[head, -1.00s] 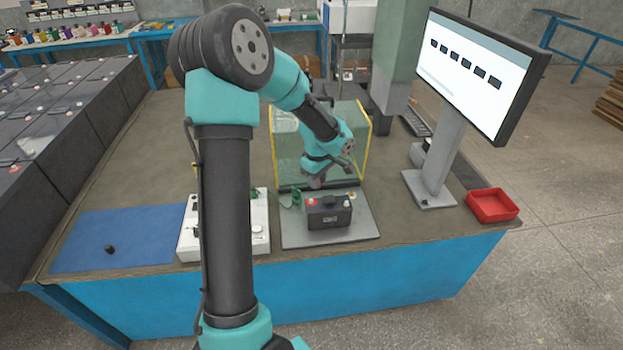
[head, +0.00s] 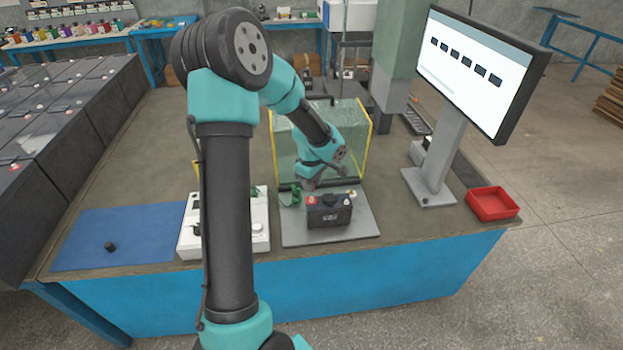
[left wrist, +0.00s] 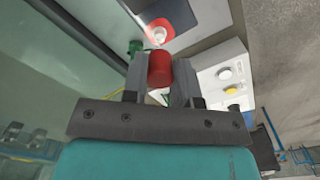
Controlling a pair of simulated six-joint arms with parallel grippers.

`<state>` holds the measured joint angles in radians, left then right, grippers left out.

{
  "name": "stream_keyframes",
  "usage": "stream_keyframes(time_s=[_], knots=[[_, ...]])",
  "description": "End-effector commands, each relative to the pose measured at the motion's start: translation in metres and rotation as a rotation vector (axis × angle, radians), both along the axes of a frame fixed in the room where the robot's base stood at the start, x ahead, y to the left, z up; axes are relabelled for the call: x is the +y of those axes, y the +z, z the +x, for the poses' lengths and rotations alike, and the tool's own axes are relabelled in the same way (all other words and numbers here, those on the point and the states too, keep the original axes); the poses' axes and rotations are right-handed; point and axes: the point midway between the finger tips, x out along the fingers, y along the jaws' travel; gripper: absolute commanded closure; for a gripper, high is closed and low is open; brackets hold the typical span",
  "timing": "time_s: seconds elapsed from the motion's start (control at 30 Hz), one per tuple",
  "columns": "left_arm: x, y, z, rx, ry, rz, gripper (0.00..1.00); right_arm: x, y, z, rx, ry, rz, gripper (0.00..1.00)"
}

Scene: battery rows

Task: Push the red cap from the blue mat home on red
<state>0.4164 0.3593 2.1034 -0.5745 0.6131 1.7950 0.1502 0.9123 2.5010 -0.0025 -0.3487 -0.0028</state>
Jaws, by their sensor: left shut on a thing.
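My left gripper (head: 307,184) is just behind and above the left back corner of the black battery (head: 329,216). In the left wrist view my left gripper (left wrist: 160,82) is shut on the red cap (left wrist: 160,68). The cap cannot be made out clearly in the head view. The battery's red terminal (head: 311,200) is at its left end. In the left wrist view the red ring with a pale post (left wrist: 158,32) lies just beyond the cap, and the cap appears apart from it. The blue mat (head: 140,228) bears one small black cap (head: 110,247). My right gripper is not in view.
The battery stands on a grey plate (head: 360,228). A clear screen with yellow edges (head: 272,150) stands close behind. A white device (head: 258,212) is left of the plate. A monitor (head: 475,70) and a red tray (head: 492,204) are at the right.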

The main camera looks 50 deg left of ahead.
Motion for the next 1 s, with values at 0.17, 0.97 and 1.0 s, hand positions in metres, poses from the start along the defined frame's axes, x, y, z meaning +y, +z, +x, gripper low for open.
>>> stream_keyframes(time_s=[0.17,0.97,1.0], knots=[[0.0,-0.013,0.0,0.001,-0.001,0.0,0.95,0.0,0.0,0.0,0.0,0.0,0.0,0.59],[0.0,-0.02,0.0,-0.001,-0.001,0.0,0.95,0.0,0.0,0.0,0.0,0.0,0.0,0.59],[-0.001,-0.02,0.001,-0.001,-0.001,0.0,0.95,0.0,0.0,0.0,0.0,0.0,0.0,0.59]])
